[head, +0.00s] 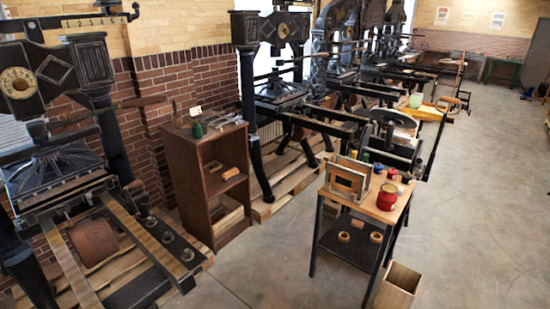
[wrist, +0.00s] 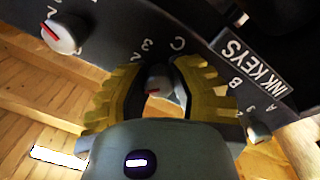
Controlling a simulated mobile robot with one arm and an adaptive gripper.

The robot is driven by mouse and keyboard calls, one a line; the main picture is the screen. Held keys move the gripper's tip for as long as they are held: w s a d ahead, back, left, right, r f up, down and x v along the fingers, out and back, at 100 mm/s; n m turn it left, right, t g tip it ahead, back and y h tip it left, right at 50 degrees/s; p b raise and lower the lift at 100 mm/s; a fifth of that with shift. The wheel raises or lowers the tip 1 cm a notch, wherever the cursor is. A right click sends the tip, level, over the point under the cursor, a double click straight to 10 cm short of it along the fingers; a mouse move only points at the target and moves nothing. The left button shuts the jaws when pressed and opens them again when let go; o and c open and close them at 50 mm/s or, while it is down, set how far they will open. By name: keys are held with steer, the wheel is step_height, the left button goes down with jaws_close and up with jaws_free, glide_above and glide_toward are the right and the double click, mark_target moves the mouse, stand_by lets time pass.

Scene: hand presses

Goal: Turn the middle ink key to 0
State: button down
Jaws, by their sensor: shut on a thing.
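In the wrist view, a dark panel marked INK KEYS carries light knobs beside printed letters and numbers. My gripper (wrist: 155,88), with yellow ridged pads, is shut on the middle ink key (wrist: 157,76), one pad on each side. A small red mark shows on this key's lower side. The number it points to is hidden by the pads and my gripper's body. Another key (wrist: 65,34) with a red pointer stands apart at upper left. Part of a third key (wrist: 259,131) shows at lower right. My gripper cannot be seen in the head view.
The INK KEYS plate (wrist: 257,72) is right of my gripper. In the head view, several hand presses line the brick wall, with a brown cabinet (head: 200,130) between two. A work table (head: 385,212) bears frames and ink pots. The floor at right is clear.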

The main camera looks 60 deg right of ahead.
steer(key=shift+f, duration=0.1)
stand_by(0.3)
steer(key=shift+n+b, duration=0.45)
steer(key=shift+n, duration=0.15)
steer(key=n+b, duration=0.2)
steer(key=n, duration=0.2)
steer(key=shift+f, duration=0.1)
steer(key=shift+n+b, duration=1.05)
steer(key=shift+n, duration=0.35)
steer(key=c, duration=0.8)
jaws_free()
steer(key=shift+r, duration=0.2)
steer(key=shift+o, duration=0.2)
steer(key=shift+d, duration=0.1)
